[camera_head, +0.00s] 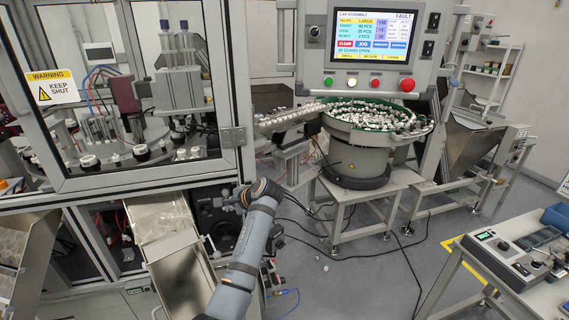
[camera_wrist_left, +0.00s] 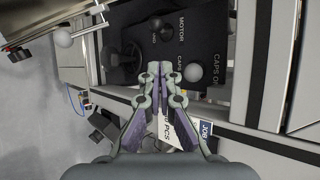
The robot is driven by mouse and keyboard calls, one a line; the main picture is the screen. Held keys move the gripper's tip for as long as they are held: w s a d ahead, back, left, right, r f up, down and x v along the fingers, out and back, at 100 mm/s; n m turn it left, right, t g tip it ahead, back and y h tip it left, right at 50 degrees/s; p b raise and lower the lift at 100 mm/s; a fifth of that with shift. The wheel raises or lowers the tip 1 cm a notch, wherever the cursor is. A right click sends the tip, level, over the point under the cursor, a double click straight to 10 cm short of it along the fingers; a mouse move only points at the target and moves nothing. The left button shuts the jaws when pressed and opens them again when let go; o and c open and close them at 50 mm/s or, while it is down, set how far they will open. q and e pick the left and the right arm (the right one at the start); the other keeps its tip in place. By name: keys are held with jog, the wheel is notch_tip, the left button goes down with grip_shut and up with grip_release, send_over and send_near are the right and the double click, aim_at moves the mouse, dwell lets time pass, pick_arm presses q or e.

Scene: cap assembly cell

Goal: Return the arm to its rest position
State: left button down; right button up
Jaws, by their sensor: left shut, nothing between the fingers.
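My left arm (camera_head: 243,262) rises from the bottom middle of the head view, and its wrist (camera_head: 262,190) is in front of the machine's lower right part, beside the metal chute. In the head view the fingers are hard to make out against the dark machine parts. In the left wrist view my left gripper (camera_wrist_left: 160,72) is shut and empty. Its fingertips point at a dark panel (camera_wrist_left: 205,45) with white lettering, and I cannot tell the gap to it. My right gripper is not in view.
The metal chute (camera_head: 172,250) is close left of the arm. The glazed machine door (camera_head: 135,95) is above it. A bowl feeder (camera_head: 358,160) on a stand is to the right, and a bench (camera_head: 535,300) is at far right.

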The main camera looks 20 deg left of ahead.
pick_arm(q)
jog(key=s+d+f+n+h, duration=0.2)
jog(key=s+f+n+h, duration=0.2)
jog(key=s+f, duration=1.15)
jog(key=s+d+n+h, duration=0.2)
jog(key=s+d, duration=0.2)
jog(key=s, duration=0.5)
jog(key=s+d+n+h, duration=0.2)
jog(key=s+d+h, duration=0.15)
jog(key=s, duration=0.55)
jog(key=s+a+f+g, duration=0.1)
jog(key=s+f, duration=0.1)
jog(key=f, duration=1.3)
jog(key=s+a+f+g, duration=0.1)
jog(key=s+f, duration=0.1)
jog(key=f, duration=1.3)
jog(key=s+a+f+g, duration=0.1)
jog(key=s+f, duration=1.2)
jog(key=s, duration=0.4)
jog(key=shift+f+n+y, duration=0.15)
jog(key=shift+n+y, duration=0.2)
jog(key=shift+n, duration=0.05)
jog(key=shift+a, duration=0.1)
